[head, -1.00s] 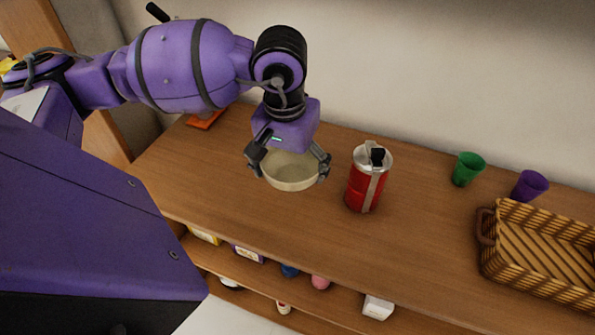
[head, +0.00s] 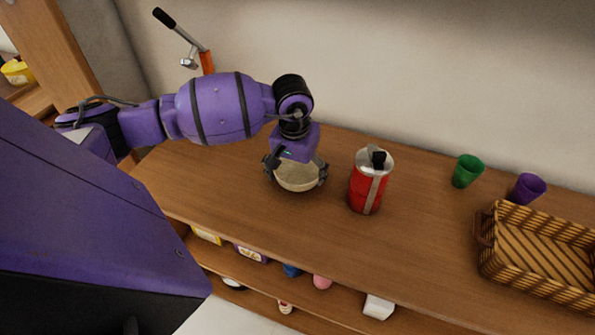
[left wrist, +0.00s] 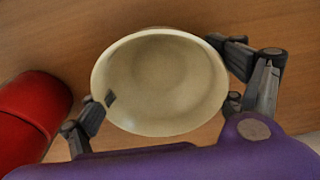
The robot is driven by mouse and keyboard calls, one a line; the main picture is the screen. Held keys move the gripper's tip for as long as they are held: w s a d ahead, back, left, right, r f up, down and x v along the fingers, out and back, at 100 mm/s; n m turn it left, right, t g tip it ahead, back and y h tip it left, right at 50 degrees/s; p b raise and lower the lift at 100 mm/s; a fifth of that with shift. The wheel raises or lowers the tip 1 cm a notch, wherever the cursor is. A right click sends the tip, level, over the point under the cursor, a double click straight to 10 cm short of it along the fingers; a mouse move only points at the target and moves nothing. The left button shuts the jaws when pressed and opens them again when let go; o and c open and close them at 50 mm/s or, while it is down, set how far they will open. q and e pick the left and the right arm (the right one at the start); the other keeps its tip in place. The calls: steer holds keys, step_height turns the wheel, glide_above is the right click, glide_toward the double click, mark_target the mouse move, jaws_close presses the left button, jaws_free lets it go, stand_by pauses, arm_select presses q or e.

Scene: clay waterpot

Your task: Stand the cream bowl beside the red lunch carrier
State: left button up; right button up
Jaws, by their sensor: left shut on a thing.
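The cream bowl (head: 298,180) is upright in my left gripper (head: 296,173), which is shut on it with a finger at either side. It is just left of the red lunch carrier (head: 368,185), with a small gap between them. I cannot tell whether the bowl touches the wooden top. In the left wrist view the bowl (left wrist: 160,82) shows its open inside between the fingers of my left gripper (left wrist: 165,115). The red carrier (left wrist: 30,118) is at the left edge there, apart from the bowl. My right gripper is not in view.
A green cup (head: 467,171) and a purple cup (head: 528,188) stand right of the carrier. A wicker basket (head: 540,250) is at the far right. A lever device with an orange base (head: 207,62) stands behind my left arm. Small items lie on the shelf below.

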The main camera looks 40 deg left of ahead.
arm_select(q)
steer(key=shift+f, duration=0.2)
steer(key=o, duration=1.2)
steer(key=shift+r, duration=0.1)
steer(key=shift+r, duration=0.4)
steer(key=r, duration=0.3)
steer(key=s+r, duration=0.1)
steer(key=r, duration=0.7)
steer(key=shift+s+d+r+b, duration=0.2)
steer(key=shift+s+r+b, duration=0.05)
steer(key=shift+b, duration=0.05)
